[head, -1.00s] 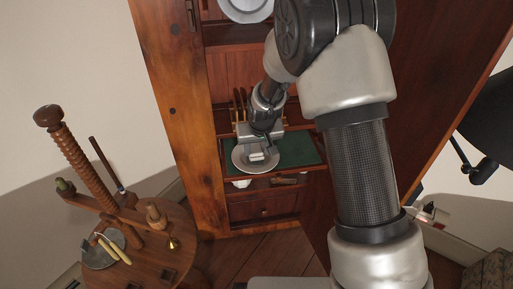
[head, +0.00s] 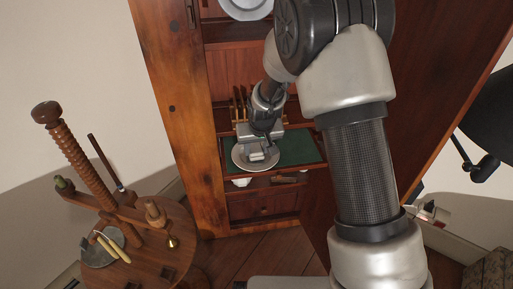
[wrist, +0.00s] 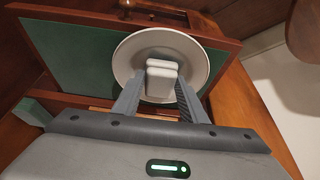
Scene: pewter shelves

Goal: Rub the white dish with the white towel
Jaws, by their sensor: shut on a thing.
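The white dish (head: 239,158) is a round plate on the green-lined shelf board of the cabinet. My gripper (wrist: 163,84) is shut on the towel, one finger on each side. The towel looks to be at the dish's surface, but I cannot tell whether they touch. My gripper (head: 259,151) hides part of the dish in the head view.
The green board (head: 300,148) has free room right of the dish. Upright wooden slats (head: 240,102) stand behind. Another plate (head: 246,8) is on the shelf above. A white item (head: 241,182) lies below. A round wooden table (head: 150,262) with tools stands at left.

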